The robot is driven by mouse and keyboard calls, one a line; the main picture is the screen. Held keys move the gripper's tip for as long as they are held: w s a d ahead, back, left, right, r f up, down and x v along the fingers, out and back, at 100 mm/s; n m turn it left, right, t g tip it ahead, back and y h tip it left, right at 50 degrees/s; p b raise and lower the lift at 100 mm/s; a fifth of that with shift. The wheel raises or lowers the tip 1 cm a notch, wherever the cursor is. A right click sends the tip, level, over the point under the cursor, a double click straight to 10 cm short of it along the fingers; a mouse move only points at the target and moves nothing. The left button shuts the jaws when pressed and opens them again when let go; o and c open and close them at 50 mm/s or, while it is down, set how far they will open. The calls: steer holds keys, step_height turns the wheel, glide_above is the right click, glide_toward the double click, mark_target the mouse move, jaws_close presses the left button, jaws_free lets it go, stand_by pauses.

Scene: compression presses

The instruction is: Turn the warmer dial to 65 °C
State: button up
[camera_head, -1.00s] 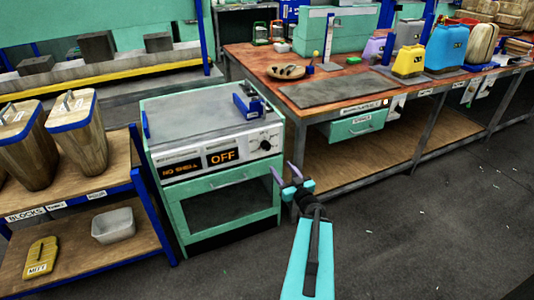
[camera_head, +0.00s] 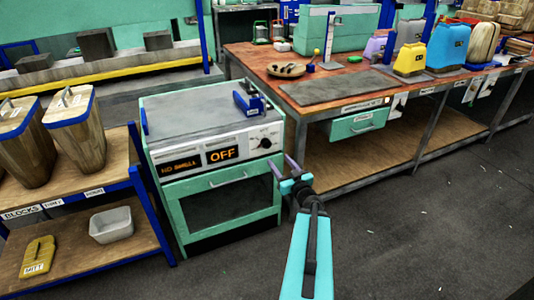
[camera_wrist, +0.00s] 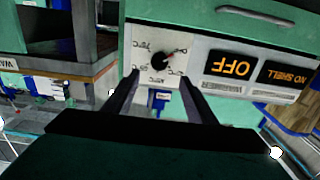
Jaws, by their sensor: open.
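The warmer (camera_head: 215,170) is a green oven-like cabinet with a grey top and a pale front panel. Its dark round dial (camera_head: 265,143) sits at the right end of that panel. In the wrist view the panel appears upside down, with the dial (camera_wrist: 159,61) between and beyond the two fingers.
A blue device (camera_head: 248,98) stands on the warmer's top right. The red-topped workbench (camera_head: 245,52) is close on the right, with a drawer (camera_head: 357,123) under it. A blue-framed shelf (camera_head: 120,175) stands at left. The floor in front is clear.

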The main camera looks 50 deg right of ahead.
mark_target(267, 146)
steer(key=shift+w+d+f+b, duration=0.2)
steer(key=shift+w+b, duration=0.2)
steer(key=shift+b, duration=0.45)
steer(key=b+x, duration=0.3)
steer(key=b, duration=0.9)
steer(key=shift+w+d, duration=0.1)
steer(key=shift+w, duration=0.15)
steer(key=w+b, duration=0.1)
steer(key=b, duration=0.5)
steer(key=shift+w+d, duration=0.15)
steer(key=shift+d, duration=0.1)
steer(key=shift+r+x, duration=0.2)
steer(key=shift+x, duration=2.55)
steer(key=c, duration=1)
steer(key=shift+a+f, duration=0.1)
steer(key=shift+a, duration=0.4)
steer(key=shift+c, duration=0.2)
steer(key=shift+w+d, duration=0.1)
steer(key=shift+d, duration=0.25)
